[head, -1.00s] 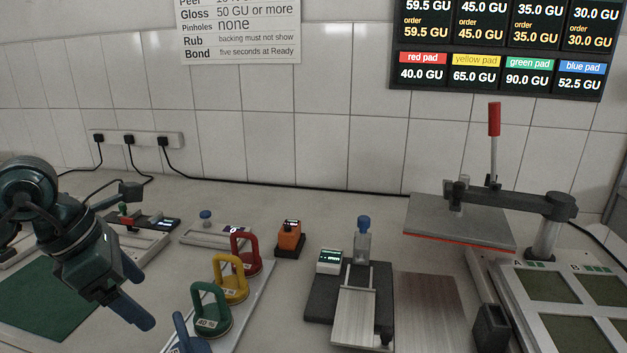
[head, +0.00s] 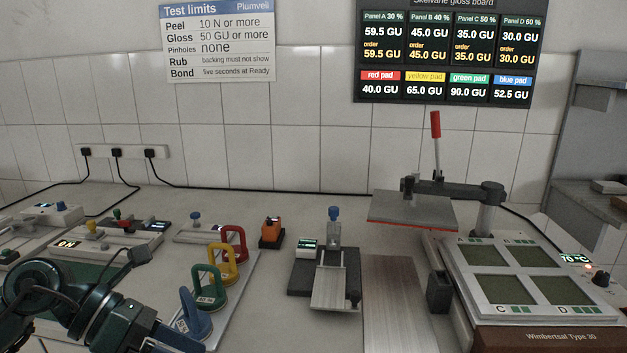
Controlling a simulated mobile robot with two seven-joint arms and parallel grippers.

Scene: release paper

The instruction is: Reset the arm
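My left arm reaches into the lower left corner of the head view, low in front of the bench. My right arm and gripper do not show in the head view. Nothing in the view is seen held by me.
A white tray (head: 233,303) bears blue (head: 193,318), green (head: 210,292), yellow (head: 224,268) and red (head: 236,244) handled pads. A press plate (head: 412,208) overhangs right of centre. A four-panel device (head: 505,272) stands at right. A metal plate (head: 392,300) lies between.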

